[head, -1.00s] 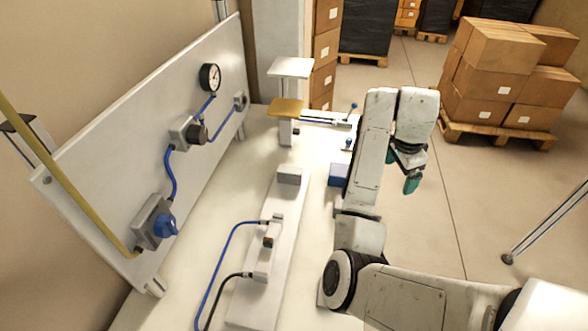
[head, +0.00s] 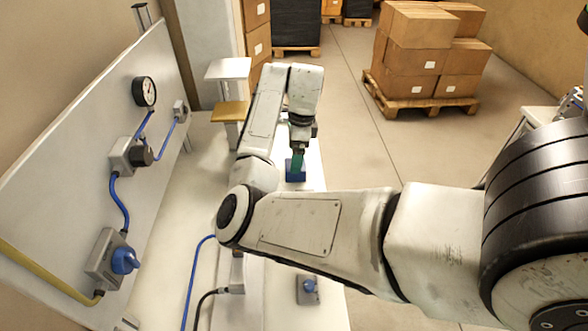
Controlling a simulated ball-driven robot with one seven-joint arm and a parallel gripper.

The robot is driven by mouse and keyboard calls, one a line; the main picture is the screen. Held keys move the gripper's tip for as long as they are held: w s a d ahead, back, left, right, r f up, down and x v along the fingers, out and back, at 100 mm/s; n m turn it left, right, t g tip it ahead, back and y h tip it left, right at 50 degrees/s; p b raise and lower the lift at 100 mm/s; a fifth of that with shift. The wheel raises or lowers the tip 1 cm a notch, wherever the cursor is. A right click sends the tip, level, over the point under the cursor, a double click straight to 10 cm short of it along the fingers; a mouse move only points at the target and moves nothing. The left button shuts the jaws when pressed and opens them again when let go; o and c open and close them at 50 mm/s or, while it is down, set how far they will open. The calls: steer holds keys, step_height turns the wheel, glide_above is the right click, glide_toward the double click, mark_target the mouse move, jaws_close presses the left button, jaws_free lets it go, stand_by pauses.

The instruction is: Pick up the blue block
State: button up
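The blue block (head: 302,176) sits on the pale bench top near its right edge, in the head view. My gripper (head: 297,164) points down at the block, with a teal finger in front of it and overlapping it in the picture. The finger hides part of the block. The second finger does not show clearly, so I cannot tell whether the fingers are apart or closed, or whether they touch the block.
An upright grey panel (head: 70,150) with a gauge (head: 144,91), valves and blue hoses stands along the left. A stand with a tan plate (head: 230,111) is behind my arm. A small blue-knobbed part (head: 308,287) lies nearer. Boxes on a pallet (head: 420,103) stand beyond open floor.

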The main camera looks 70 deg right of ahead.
steer(key=shift+a+f+p, duration=0.15)
steer(key=shift+f+p, duration=0.55)
steer(key=shift+f, duration=1.9)
steer(key=c, duration=1.2)
